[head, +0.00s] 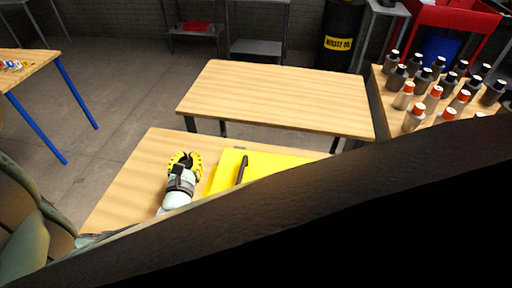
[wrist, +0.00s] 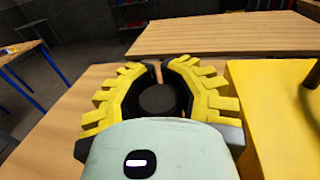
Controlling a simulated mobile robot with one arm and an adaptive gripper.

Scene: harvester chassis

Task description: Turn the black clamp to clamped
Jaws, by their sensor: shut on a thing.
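The black clamp (head: 242,170) stands up as a dark lever on the yellow block (head: 222,181) in the head view. In the wrist view a dark curved part of it (wrist: 308,100) shows at the right edge, above the yellow surface (wrist: 262,125). My gripper (head: 186,157) has yellow ribbed fingers and is left of the block, apart from the clamp. In the wrist view my gripper (wrist: 155,70) has its fingers curved around a dark round thing (wrist: 157,98); what this is I cannot tell. The clamp's base is not clear.
The block rests on a wooden table (head: 135,170), with bare wood to its left. An empty wooden table (head: 280,95) stands behind it. Several bottles (head: 423,93) stand on a table at the right. My dark arm link covers the lower right.

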